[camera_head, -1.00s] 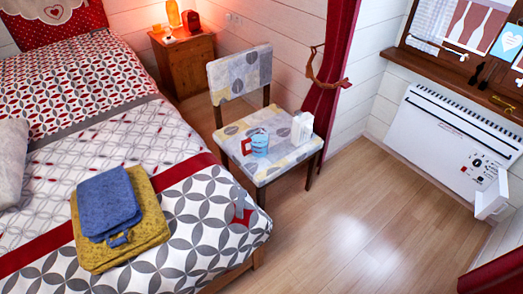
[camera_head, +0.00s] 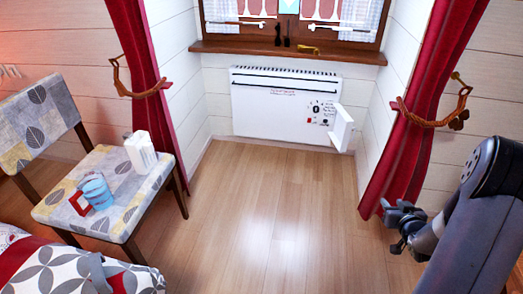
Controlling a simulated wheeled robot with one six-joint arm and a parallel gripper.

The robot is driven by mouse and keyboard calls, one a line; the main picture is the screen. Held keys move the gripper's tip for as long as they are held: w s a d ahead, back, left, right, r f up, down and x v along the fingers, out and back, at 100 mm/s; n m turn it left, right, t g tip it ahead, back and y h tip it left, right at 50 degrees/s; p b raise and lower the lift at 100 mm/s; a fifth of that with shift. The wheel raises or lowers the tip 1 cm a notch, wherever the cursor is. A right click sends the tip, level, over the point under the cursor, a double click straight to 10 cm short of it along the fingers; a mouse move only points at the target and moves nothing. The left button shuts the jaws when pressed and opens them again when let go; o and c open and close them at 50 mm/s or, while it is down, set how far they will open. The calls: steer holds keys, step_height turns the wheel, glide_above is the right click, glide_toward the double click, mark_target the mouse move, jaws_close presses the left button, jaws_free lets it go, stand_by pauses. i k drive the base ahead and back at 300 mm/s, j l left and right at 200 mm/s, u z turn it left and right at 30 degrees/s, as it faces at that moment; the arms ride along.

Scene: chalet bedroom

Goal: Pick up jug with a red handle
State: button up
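The jug (camera_head: 97,190) is light blue with a squarish red handle on its left side. It stands on the patterned seat of the chair (camera_head: 130,205), at the left of the view. My gripper (camera_head: 390,215) is at the right of the view, far from the jug and in front of the right red curtain. It is small and dark here, and I cannot tell whether its fingers are open or shut. I see nothing held in it.
A white box (camera_head: 141,152) stands on the chair just behind the jug. The bed (camera_head: 60,270) is at the lower left. A white heater (camera_head: 285,105) is under the window. The wooden floor (camera_head: 255,220) in the middle is clear.

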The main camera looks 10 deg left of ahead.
mark_target(92, 184)
steer(key=i+j+u, duration=0.25)
steer(key=j, duration=0.3)
steer(key=i+j+u, duration=0.3)
steer(key=j+u, duration=0.15)
steer(key=u, duration=1.95)
steer(key=i+l, duration=0.05)
